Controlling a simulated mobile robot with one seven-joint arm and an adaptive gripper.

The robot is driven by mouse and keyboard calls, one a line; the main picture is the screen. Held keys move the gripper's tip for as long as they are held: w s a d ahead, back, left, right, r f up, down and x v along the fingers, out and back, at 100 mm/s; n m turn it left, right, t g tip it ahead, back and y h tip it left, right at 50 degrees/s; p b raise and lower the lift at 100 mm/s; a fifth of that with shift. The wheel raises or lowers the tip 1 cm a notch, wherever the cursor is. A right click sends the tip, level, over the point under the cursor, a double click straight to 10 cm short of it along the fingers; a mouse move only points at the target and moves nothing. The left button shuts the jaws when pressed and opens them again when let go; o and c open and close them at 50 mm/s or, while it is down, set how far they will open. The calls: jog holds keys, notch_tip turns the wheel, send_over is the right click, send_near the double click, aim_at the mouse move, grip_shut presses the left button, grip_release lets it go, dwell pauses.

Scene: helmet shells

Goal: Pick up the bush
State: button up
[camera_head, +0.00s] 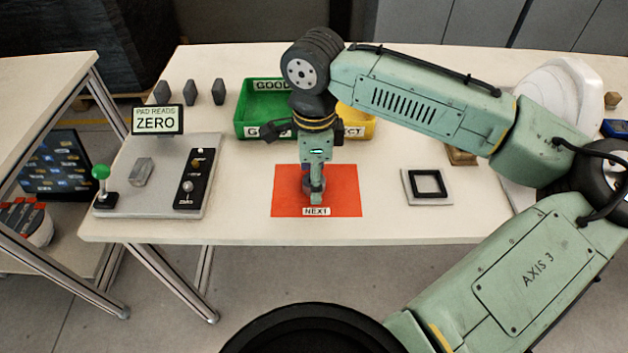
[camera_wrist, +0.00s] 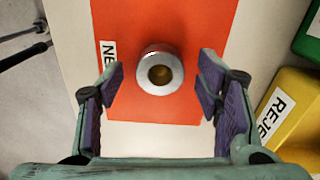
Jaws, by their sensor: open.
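The bush (camera_wrist: 160,71) is a short silver metal ring with a dark yellowish bore, seen from above in the wrist view. It stands on the orange-red mat (camera_head: 340,190) marked NEXT. My gripper (camera_wrist: 157,80) is open, with one purple-padded finger on each side of the bush and a visible gap to both. In the head view my gripper (camera_head: 313,198) points down over the mat and mostly hides the bush.
Behind the mat are a green GOOD bin (camera_head: 262,95) and a yellow REJECT bin (camera_head: 358,128). Left is a grey panel (camera_head: 140,205) with a green-knobbed lever and a display reading ZERO. Right is a black square frame (camera_head: 428,184) on a plate.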

jog(key=shift+c, duration=0.3)
jog(key=c, duration=1)
jog(key=shift+r, duration=0.1)
